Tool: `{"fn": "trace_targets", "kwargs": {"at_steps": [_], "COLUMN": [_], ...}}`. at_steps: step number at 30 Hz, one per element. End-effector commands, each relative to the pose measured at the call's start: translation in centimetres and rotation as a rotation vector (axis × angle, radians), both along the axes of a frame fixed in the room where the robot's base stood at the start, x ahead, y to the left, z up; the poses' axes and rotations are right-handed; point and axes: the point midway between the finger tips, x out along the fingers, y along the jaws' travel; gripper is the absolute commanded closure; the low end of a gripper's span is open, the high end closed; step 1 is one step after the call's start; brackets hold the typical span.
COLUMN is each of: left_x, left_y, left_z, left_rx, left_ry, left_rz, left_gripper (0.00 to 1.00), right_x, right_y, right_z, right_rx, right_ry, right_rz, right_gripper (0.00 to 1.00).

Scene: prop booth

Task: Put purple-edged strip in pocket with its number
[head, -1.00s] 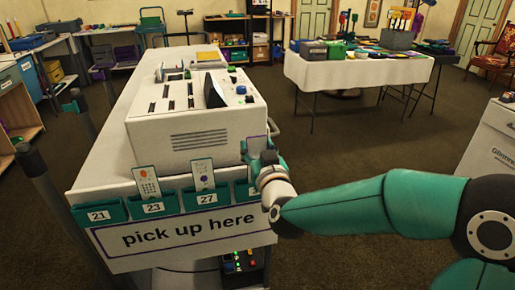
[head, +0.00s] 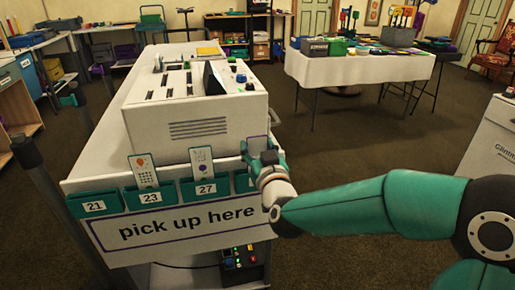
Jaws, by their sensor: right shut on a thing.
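My right gripper (head: 264,158) is shut on a pale strip with a purple edge (head: 257,142), held upright at the counter's right front corner. Its number cannot be read, and its lower part is hidden by the gripper. Green pockets hang along the counter front: pocket 21 (head: 78,206) looks empty. Pocket 23 (head: 130,199) holds a card with an orange-red mark (head: 143,169). Pocket 27 (head: 187,190) holds a card with a purple mark (head: 201,160). A further pocket (head: 241,183) at the right is partly covered by my gripper, its number hidden.
A white machine (head: 195,120) stands on the counter close behind the pockets. A "pick up here" sign (head: 185,226) hangs below them. A dark post (head: 40,175) stands at the left. A cloth-covered table (head: 350,68) is at the back right. Open carpet lies between.

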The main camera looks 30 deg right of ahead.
Motion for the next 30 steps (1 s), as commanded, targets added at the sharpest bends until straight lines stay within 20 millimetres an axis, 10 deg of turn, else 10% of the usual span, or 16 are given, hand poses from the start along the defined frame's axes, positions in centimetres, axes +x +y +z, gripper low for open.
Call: {"fn": "trace_targets", "kwargs": {"at_steps": [18, 19, 23, 30], "left_x": [0.0, 0.0, 0.0, 0.0], "left_y": [-0.01, -0.01, 0.0, -0.01], "left_z": [-0.6, -0.6, -0.59, -0.6], "left_rx": [0.0, 0.0, 0.0, 0.0], "left_ry": [0.0, 0.0, 0.0, 0.0], "left_rz": [0.0, 0.0, 0.0, 0.0], "left_gripper": [0.6, 0.6, 0.6, 0.6], "right_x": [0.0, 0.0, 0.0, 0.0], "right_y": [0.0, 0.0, 0.0, 0.0], "right_z": [-0.57, -0.58, -0.58, -0.58], "right_rx": [0.0, 0.0, 0.0, 0.0], "right_ry": [0.0, 0.0, 0.0, 0.0], "right_rz": [0.0, 0.0, 0.0, 0.0], "right_gripper": [0.62, 0.43, 0.21, 0.19]}}
